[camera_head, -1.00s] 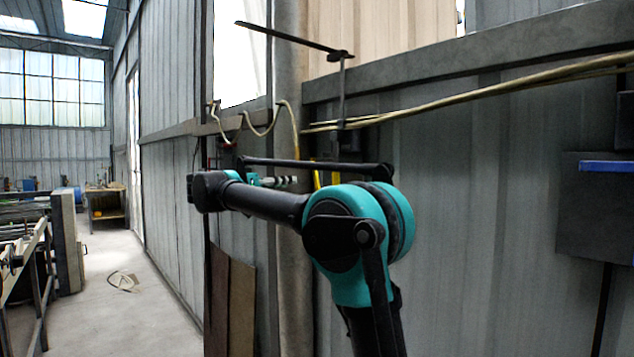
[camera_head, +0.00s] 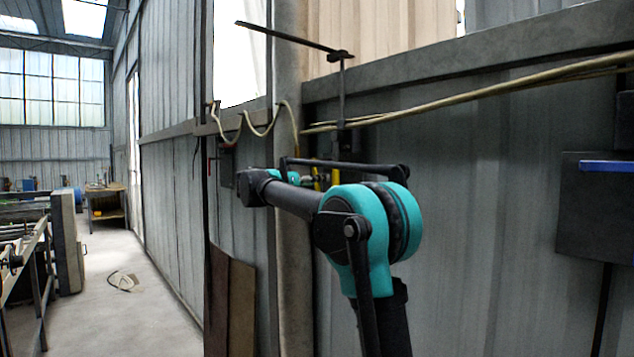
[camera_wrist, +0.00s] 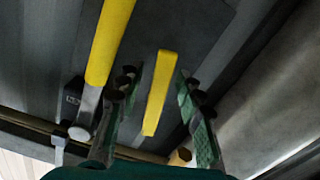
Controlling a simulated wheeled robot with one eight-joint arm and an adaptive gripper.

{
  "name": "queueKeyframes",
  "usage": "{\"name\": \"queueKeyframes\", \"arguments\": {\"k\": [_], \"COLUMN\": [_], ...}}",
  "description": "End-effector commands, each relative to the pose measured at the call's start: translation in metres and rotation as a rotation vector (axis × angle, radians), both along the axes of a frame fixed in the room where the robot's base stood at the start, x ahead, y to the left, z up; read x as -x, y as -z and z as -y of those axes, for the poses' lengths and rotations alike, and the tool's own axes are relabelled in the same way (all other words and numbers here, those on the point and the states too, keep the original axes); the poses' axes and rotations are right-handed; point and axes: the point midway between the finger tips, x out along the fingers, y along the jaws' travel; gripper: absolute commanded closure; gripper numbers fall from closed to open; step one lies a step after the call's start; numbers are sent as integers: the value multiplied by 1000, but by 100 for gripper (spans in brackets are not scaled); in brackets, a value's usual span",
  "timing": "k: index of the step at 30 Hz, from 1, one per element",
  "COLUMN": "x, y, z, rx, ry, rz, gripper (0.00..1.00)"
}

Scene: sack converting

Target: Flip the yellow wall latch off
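Two yellow bars show in the wrist view. The shorter yellow bar (camera_wrist: 159,92) lies on a dark plate between my fingers. A longer yellow handle (camera_wrist: 110,38) with a grey metal end lies to the left, outside my left finger. I cannot tell for sure which is the latch. My gripper (camera_wrist: 156,76) is open, with a finger on each side of the shorter bar and nothing clearly gripped. In the head view, yellow parts (camera_head: 335,177) show on the wall near my gripper (camera_head: 322,179), partly hidden by my arm.
Pale cables (camera_head: 470,95) run along the wall above my arm. A thin dark bracket (camera_head: 342,95) stands up from the wall there. A grey pipe (camera_head: 293,240) runs down behind my arm. A dark panel (camera_head: 590,215) is at the right. The floor (camera_head: 150,310) at left is mostly clear.

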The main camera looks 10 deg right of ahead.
Motion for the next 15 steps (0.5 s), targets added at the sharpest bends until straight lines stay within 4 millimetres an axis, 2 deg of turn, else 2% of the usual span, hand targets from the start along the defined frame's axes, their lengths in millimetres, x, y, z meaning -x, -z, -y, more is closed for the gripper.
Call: {"name": "queueKeyframes", "arguments": {"k": [4,12,15], "x": [0,0,0], "y": [0,0,0], "z": [0,0,0], "rx": [0,0,0], "ry": [0,0,0], "rz": [0,0,0], "gripper": [65,99,100]}}
